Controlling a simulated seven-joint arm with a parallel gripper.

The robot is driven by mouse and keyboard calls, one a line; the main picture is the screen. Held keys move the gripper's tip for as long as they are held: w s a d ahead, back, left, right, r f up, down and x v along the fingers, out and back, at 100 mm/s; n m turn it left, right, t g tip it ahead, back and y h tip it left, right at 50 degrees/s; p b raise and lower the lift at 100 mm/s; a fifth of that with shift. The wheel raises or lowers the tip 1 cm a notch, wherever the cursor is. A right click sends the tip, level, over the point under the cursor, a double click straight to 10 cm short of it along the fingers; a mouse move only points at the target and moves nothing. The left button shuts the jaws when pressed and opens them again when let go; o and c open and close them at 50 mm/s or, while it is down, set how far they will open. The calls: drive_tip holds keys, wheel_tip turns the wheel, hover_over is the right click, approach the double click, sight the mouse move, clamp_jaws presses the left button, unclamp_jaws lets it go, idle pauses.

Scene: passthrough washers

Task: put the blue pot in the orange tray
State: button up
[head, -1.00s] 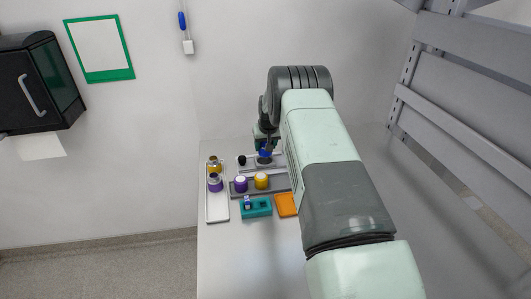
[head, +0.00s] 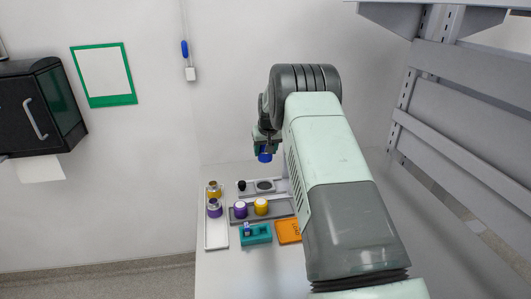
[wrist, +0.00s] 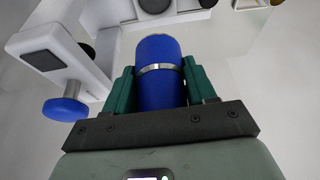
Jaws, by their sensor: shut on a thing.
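The blue pot (wrist: 158,72) is a blue cylinder with a silver band. It sits between the two green fingers of my gripper (wrist: 160,88), which are shut on it. In the head view the pot (head: 264,155) hangs in the air above the back of the table, clear of the surface. The orange tray (head: 288,232) lies flat near the front of the table, partly hidden behind my arm. Dark marks show on the tray.
A grey tray (head: 283,187) at the back has a dark round spot and a black item (head: 242,186). A grey rack (head: 280,211) holds purple and yellow pots. A teal block (head: 257,234) stands left of the orange tray; a long white tray (head: 216,235) lies left.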

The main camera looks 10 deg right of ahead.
drive_tip(key=shift+s+f, duration=0.2)
drive_tip(key=shift+s, duration=0.3)
drive_tip(key=s+d+f+m+h, duration=0.1)
drive_tip(key=s+d+f+m, duration=0.15)
drive_tip(key=s, duration=0.75)
drive_tip(key=s+d+f+m+h, duration=0.1)
drive_tip(key=s+d+m, duration=0.15)
drive_tip(key=s, duration=0.75)
hover_over(288, 231)
drive_tip(key=d, duration=0.3)
drive_tip(key=shift+g, duration=0.3)
drive_tip(key=f, duration=0.5)
drive_tip(key=shift+s+a+f, duration=0.15)
drive_tip(key=shift+a+f, duration=0.05)
drive_tip(key=shift+f, duration=2.35)
drive_tip(key=shift+f, duration=0.15)
drive_tip(key=o, duration=1.2)
